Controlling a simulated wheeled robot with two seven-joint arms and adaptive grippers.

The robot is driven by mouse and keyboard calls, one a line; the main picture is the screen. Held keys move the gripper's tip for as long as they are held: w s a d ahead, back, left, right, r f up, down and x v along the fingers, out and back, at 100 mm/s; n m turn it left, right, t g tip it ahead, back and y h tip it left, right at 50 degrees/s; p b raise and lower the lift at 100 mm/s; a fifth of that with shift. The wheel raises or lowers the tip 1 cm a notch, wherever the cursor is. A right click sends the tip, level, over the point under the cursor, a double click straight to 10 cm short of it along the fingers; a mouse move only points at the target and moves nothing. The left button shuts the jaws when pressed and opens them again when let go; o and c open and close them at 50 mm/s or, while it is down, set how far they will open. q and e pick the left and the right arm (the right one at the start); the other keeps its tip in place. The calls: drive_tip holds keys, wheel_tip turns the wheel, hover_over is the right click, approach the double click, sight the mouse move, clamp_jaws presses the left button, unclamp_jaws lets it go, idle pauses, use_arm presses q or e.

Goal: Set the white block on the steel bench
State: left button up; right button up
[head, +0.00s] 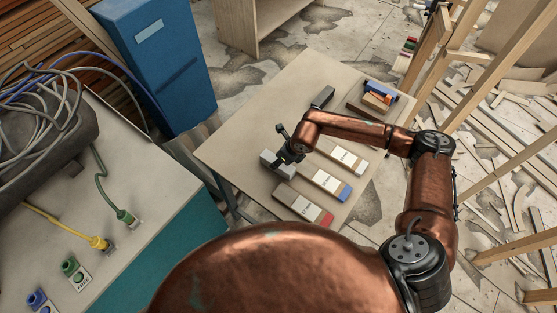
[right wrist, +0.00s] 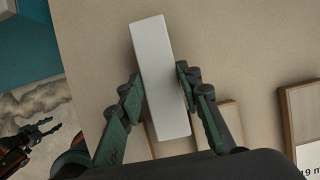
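The white block (right wrist: 162,80) is a long pale bar in the right wrist view, lying between the fingers of my right gripper (right wrist: 158,82). Both fingers appear to touch its sides. In the head view the block (head: 276,163) looks grey and is at or just above the beige table (head: 235,150); I cannot tell whether it touches. My right gripper (head: 288,152) is over its end there. My left gripper (right wrist: 62,138) shows only at the left of the right wrist view, fingers apart and empty. The frames do not label either worktop as steel.
A teal-sided bench (head: 150,165) with cables and connectors stands left. A blue cabinet (head: 160,60) is behind. The table's left part is clear.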

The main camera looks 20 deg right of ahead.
drive_tip(key=o, duration=0.4)
drive_tip(key=shift+r, duration=0.1)
